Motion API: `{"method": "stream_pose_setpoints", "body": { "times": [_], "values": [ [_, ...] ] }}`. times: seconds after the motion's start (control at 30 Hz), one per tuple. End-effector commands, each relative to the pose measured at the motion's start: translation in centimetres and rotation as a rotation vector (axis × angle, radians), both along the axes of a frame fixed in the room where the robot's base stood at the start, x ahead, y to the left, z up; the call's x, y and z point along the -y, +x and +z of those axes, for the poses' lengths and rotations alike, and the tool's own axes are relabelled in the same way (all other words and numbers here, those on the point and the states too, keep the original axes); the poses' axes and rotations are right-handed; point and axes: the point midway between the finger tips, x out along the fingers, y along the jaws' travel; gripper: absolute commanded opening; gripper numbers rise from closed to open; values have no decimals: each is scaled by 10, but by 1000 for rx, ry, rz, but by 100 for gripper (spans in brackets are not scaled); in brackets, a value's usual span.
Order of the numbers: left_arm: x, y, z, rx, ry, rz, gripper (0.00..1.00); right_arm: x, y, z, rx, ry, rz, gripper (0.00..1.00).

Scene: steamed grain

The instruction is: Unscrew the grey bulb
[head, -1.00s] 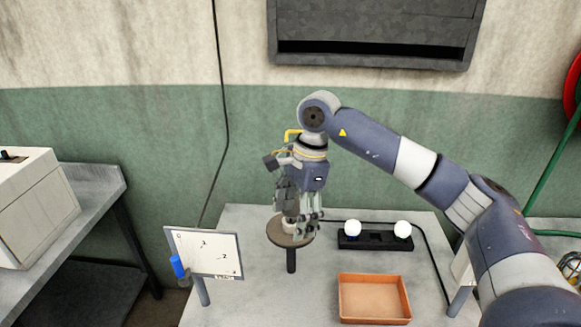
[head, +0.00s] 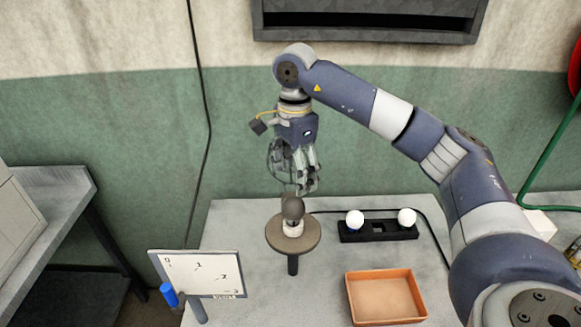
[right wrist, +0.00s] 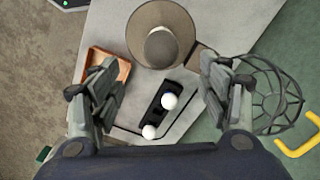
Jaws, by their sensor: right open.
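The grey bulb (head: 293,209) stands upright in a white socket (head: 292,228) on a round brown stand (head: 308,240). In the right wrist view the bulb (right wrist: 161,47) shows from above, between and beyond the fingers. My right gripper (head: 304,188) points down just above the bulb, fingers spread and empty. Its open fingers also show in the right wrist view (right wrist: 158,78). The bulb's top is close to the fingertips in the head view; I cannot tell the exact gap. My left gripper is not in view.
A black holder (head: 378,234) with two white bulbs (head: 355,218) (head: 407,216) stands right of the stand. An orange tray (head: 419,300) is in front of it. A whiteboard (head: 198,272) stands front left. A wire cage (right wrist: 265,94) shows beside my right fingers.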

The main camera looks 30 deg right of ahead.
Motion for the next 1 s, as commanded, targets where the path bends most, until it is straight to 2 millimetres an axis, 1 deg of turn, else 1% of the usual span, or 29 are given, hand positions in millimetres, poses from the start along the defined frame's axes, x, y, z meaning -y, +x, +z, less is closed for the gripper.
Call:
{"method": "stream_pose_setpoints", "body": {
  "times": [0.03,0.1,0.2,0.27,0.37,0.5,0.6,0.7,0.83,0.93,1.0],
  "values": [
    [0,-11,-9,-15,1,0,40,0,0,-11,-2,-1,0,70],
    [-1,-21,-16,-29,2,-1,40,0,0,-21,-2,-1,0,70],
    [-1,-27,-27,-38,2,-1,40,0,0,-36,-2,-1,0,70],
    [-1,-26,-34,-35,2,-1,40,0,0,-45,-1,-1,0,70],
    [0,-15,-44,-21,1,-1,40,0,0,-60,-1,0,1,70],
    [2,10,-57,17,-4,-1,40,0,0,-81,-2,0,1,70],
    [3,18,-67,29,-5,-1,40,0,0,-95,-1,0,1,70],
    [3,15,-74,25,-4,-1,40,0,0,-105,-1,0,1,70],
    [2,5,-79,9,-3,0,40,0,0,-112,0,0,-12,70],
    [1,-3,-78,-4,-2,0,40,0,0,-113,-1,0,-92,70],
    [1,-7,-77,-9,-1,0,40,0,0,-112,-1,0,-184,70]
  ]
}}
